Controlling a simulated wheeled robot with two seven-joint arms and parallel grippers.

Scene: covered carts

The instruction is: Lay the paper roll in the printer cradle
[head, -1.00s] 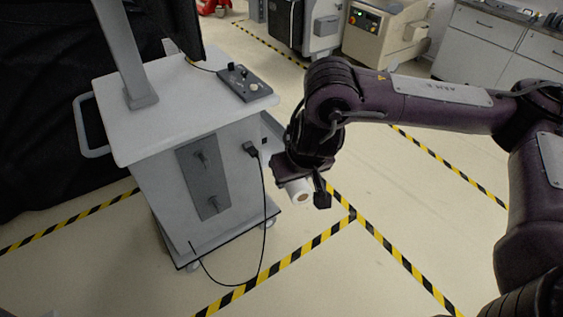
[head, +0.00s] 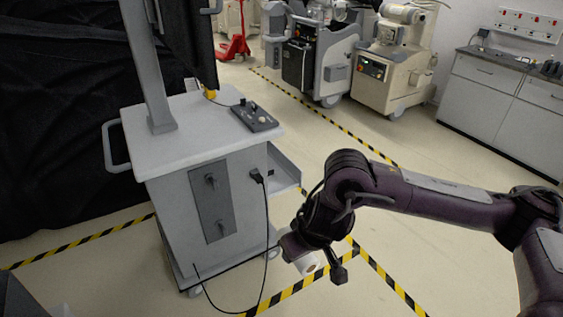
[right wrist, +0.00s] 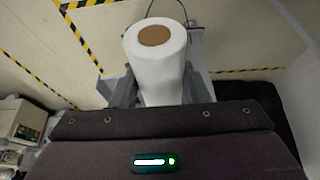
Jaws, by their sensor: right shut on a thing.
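The white paper roll (head: 306,264) with a brown core is held in my right gripper (head: 314,262), out in the open to the right of the cart's lower part. In the right wrist view the roll (right wrist: 160,65) stands between the two fingers, its cored end facing the camera. My right gripper is shut on it. A grey ledge or tray (head: 284,168) sticks out from the cart's right side, above the roll in the picture; I cannot tell whether it is the printer cradle. My left gripper is not in view.
The white cart (head: 160,150) carries a control box (head: 254,117) and a post. A black cable (head: 266,230) hangs down its front. Black cloth (head: 60,130) covers the left background. Machines (head: 392,70) and cabinets (head: 500,105) stand behind. Open floor lies right of the cart.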

